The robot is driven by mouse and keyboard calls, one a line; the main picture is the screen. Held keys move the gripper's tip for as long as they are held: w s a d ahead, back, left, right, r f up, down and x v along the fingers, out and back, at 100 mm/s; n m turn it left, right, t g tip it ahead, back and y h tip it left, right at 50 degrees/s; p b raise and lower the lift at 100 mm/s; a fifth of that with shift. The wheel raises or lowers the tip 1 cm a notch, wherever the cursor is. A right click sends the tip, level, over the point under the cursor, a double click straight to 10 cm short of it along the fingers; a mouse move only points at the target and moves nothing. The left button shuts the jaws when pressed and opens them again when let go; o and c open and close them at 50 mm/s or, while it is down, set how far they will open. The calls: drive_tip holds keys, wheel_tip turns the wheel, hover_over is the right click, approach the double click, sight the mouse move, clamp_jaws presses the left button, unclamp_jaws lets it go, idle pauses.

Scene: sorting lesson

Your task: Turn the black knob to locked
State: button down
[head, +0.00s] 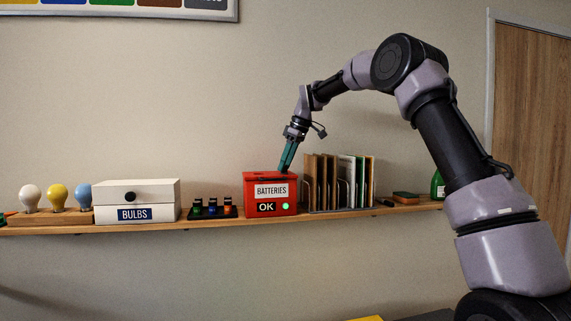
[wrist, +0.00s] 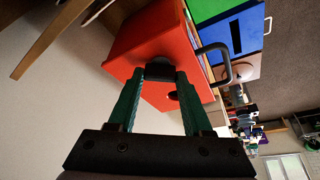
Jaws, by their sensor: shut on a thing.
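The red box (head: 270,194) labelled BATTERIES stands on the shelf, with an OK sign and a lit green light on its front. My gripper (head: 283,169) points down at the top of this box, slightly tilted. In the wrist view, the two teal fingers of my gripper (wrist: 160,78) are shut on a black knob (wrist: 160,70) on the red box (wrist: 150,38). The knob's pointer and any locked marking cannot be made out. In the head view the fingers hide the knob. A dark round spot (wrist: 174,95) also shows on the red box.
A sponge (head: 405,197) and green bottle (head: 438,185) stand farther right.

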drive_tip(key=n+g, duration=0.1)
drive_tip(key=n, duration=0.2)
drive_tip(key=shift+w+n, duration=0.15)
drive_tip(key=shift+n, duration=0.15)
drive_tip(key=shift+n+g, duration=0.8)
drive_tip(key=shift+n, duration=0.9)
drive_tip(key=shift+c, duration=1.6)
unclamp_jaws()
drive_tip(key=v, duration=0.6)
drive_tip(key=shift+w+d+r, duration=0.15)
drive_tip(key=shift+d, duration=0.05)
drive_tip(key=shift+d+r, duration=0.2)
drive_tip(key=shift+r, duration=0.3)
